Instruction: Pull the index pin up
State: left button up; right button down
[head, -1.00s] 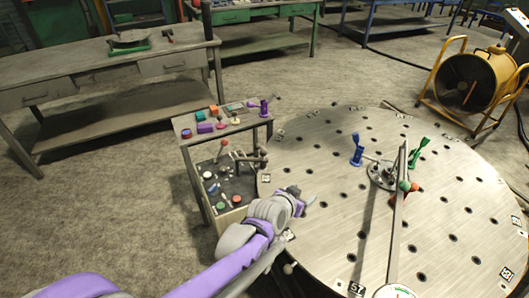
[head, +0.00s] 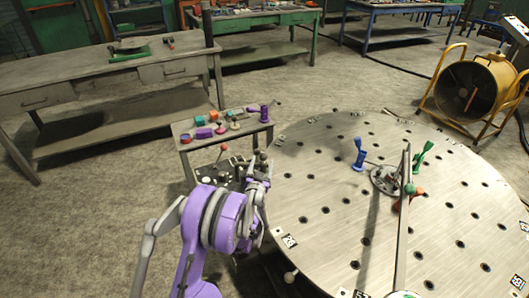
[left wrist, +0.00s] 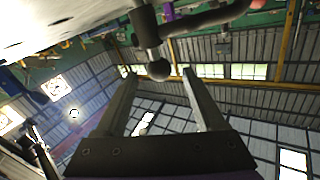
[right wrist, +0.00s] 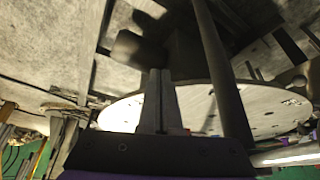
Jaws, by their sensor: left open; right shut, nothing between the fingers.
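The index pin appears to be the dark upright piece with a ball knob (left wrist: 158,70) in the left wrist view, which looks inverted. A curved dark handle (left wrist: 205,17) shows beside it. My left gripper (left wrist: 160,77) is open, with the knob between its two fingertips in the picture; I cannot tell whether it touches. In the head view my left gripper (head: 262,168) is at the left edge of the round plate (head: 330,235), largely covering the pin area. My right gripper (right wrist: 158,74) is shut and empty in its wrist view; it is out of the head view.
A small console (head: 186,149) with coloured knobs stands left of the plate, close to my left arm. Blue (head: 358,155) and green (head: 423,156) handles stand near the plate's hub. A long bar (head: 403,220) crosses the plate. A yellow-framed drum (head: 464,87) stands at right.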

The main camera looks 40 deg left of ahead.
pick_arm(q)
jog(key=x, duration=0.7)
jog(key=shift+p, duration=0.4)
grip_shut()
dwell(0.9)
